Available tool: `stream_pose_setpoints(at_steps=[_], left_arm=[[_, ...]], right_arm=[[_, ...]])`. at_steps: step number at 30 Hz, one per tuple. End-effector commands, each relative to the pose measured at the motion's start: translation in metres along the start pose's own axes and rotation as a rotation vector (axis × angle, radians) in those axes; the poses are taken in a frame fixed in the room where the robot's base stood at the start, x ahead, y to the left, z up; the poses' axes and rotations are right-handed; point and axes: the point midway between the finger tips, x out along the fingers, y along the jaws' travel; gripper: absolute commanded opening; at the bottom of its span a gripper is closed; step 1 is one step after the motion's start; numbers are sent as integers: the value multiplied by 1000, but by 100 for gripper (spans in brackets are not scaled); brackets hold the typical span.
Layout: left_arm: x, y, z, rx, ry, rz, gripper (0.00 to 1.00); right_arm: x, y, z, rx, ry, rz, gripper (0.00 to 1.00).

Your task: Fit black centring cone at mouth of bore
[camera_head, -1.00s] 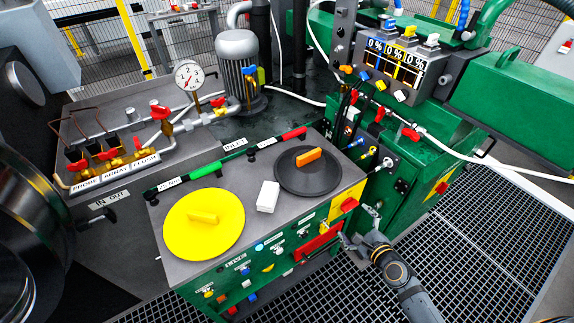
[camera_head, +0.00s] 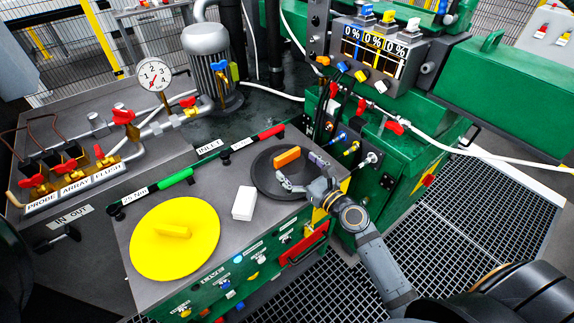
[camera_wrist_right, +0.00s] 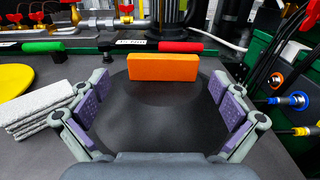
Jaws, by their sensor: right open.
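The black centring cone (camera_head: 270,187) lies on the grey bench top as a dark round disc with an orange grip block (camera_head: 287,156) standing on it. In the right wrist view, the orange block (camera_wrist_right: 163,67) stands upright ahead of my open fingers, with the dark disc (camera_wrist_right: 165,105) below. My right gripper (camera_head: 300,170) is open over the near right part of the cone. Its two purple-padded fingers (camera_wrist_right: 160,100) are spread wider than the block and do not touch it. My left gripper is out of view. I cannot make out the bore.
A yellow disc with a yellow grip (camera_head: 172,231) lies left on the bench (camera_head: 122,250). A white block (camera_head: 244,203) lies between the discs. Green and red bars (camera_head: 270,132) line the back edge. A green cabinet with cables (camera_head: 375,190) stands close on the right.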

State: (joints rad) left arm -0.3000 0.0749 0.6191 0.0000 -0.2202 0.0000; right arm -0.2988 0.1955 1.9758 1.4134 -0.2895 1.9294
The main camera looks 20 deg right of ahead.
Motion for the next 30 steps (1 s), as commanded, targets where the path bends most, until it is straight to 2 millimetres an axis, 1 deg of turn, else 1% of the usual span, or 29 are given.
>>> stream_pose_setpoints(at_steps=[1,3,5,6,8,11,16,17,30], left_arm=[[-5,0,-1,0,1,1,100],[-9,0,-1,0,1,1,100],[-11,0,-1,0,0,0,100],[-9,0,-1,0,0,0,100],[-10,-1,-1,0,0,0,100],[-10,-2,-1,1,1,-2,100],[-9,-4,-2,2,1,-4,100],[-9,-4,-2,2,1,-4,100],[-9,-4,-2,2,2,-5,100]], right_arm=[[7,-1,6,1,-4,-1,100],[20,-3,10,1,-6,-2,100],[31,-4,11,2,-5,-1,100],[37,-4,9,2,-4,-2,100],[44,-4,8,2,-3,-2,100],[48,-4,7,1,-1,-1,100],[48,-4,7,0,-1,0,100],[48,-4,7,0,-1,0,97],[48,-4,7,0,-1,-1,38]])
